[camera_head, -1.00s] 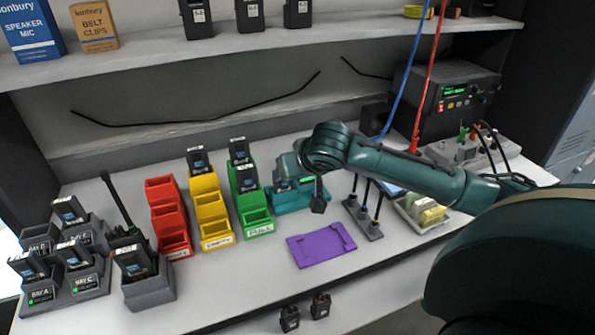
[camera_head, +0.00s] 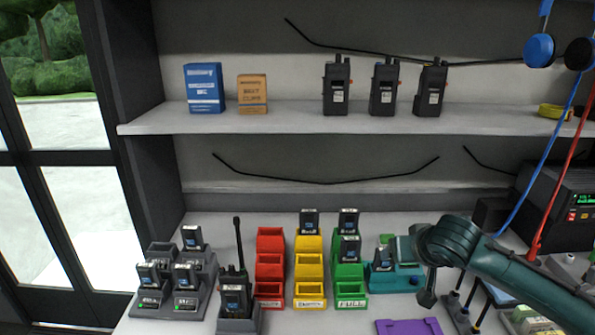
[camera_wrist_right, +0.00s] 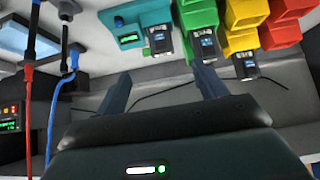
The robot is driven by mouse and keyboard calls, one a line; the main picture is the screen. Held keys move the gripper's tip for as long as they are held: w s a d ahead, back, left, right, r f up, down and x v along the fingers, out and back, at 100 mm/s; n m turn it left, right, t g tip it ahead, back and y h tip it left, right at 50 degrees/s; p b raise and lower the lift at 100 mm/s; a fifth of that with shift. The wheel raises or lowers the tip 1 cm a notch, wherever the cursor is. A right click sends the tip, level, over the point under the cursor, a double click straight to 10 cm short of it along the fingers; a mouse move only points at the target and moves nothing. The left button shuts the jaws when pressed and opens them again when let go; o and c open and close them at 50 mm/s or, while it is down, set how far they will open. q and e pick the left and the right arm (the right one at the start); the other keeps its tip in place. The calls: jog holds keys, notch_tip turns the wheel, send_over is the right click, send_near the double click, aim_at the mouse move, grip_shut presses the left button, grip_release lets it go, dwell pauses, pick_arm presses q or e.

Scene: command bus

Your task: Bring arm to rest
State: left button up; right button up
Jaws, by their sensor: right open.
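My right arm (camera_head: 490,262) reaches in from the right over the bench. Its end is beside the teal tester unit (camera_head: 396,278), on the unit's right, and I see no object held there. In the right wrist view my right gripper (camera_wrist_right: 162,88) has its two dark fingers spread wide apart with nothing between them. The teal unit (camera_wrist_right: 138,30) and the green bin (camera_wrist_right: 198,14) lie beyond the fingers in that view. My left arm and gripper do not show.
Red (camera_head: 271,262), yellow (camera_head: 309,268) and green bins stand in rows. A grey charger (camera_head: 205,285) with several batteries and a radio (camera_head: 235,293) stand to the left. A purple mat (camera_head: 408,327) lies in front. Blue (camera_head: 524,195) and red cables (camera_head: 556,185) hang at right.

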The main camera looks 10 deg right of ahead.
jog(key=s+a+f+n+g+y, duration=0.2)
jog(key=s+a+f+n+y, duration=0.15)
jog(key=s+a+f, duration=0.75)
jog(key=s+a+f+g+h, duration=0.1)
jog(key=s+f+g+h, duration=0.2)
jog(key=s, duration=1.3)
jog(key=w+a+f+n+t+y, duration=0.1)
jog(key=w+a+f+t+y, duration=0.3)
jog(key=w+a+f+t, duration=0.2)
jog(key=shift+a+f+n+t, duration=0.2)
jog(key=shift+f+n+t, duration=0.15)
jog(key=shift+f+t, duration=0.45)
jog(key=shift+f+y, duration=0.1)
jog(key=shift+y, duration=0.15)
jog(key=shift+w, duration=0.1)
